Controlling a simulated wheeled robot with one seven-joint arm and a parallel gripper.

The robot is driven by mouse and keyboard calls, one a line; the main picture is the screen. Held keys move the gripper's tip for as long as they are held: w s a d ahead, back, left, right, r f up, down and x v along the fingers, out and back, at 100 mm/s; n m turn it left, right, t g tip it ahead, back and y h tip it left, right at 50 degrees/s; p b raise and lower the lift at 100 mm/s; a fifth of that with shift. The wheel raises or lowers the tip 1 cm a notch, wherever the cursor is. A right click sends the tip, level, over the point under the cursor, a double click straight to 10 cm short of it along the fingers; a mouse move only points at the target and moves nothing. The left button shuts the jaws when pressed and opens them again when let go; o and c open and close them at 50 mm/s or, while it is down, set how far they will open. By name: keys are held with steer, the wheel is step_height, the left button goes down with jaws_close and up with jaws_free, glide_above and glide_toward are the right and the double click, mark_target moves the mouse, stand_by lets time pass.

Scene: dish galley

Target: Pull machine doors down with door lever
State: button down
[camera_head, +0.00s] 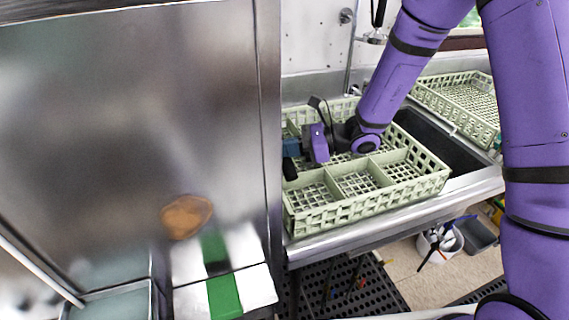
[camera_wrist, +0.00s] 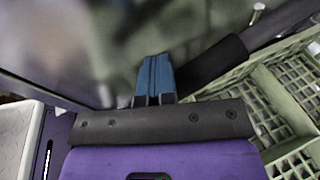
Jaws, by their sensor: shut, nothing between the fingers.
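The machine's doors show as a large brushed-metal panel (camera_head: 130,110) filling the left of the head view. In the wrist view the blurred metal panel (camera_wrist: 60,45) lies ahead of my gripper. My gripper (camera_head: 291,147) is just right of the panel's edge, above the green rack, its blue fingers pointing left. In the wrist view its fingers (camera_wrist: 155,75) are shut and empty. A thick dark bar (camera_wrist: 212,62), apparently the door lever's grip, runs beside the fingers on their right. In the head view a short dark end (camera_head: 290,169) shows just below the fingers; the rest is hidden.
A green dish rack (camera_head: 318,220) stands on the metal counter under my gripper. A second green rack (camera_head: 465,88) lies at the back right beyond the dark sink (camera_head: 440,140). A white bucket (camera_head: 440,240) with tools is on the floor below the counter.

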steer(key=shift+w+f, duration=0.2)
steer(key=shift+f, duration=0.4)
steer(key=shift+r, duration=1.4)
steer(key=v, duration=1)
steer(key=shift+r, duration=0.1)
steer(key=s+d+r+n+t+h, duration=0.2)
steer(key=s+d+r+n+h, duration=0.5)
steer(key=s, duration=0.5)
steer(key=s+d+r+n+t+h, duration=0.2)
steer(key=s+d+r+n+h, duration=0.6)
steer(key=s+r+n, duration=0.3)
steer(key=shift+s+d+r+n+t, duration=0.3)
steer(key=shift+s+d+r, duration=0.2)
steer(key=shift+s+d, duration=0.45)
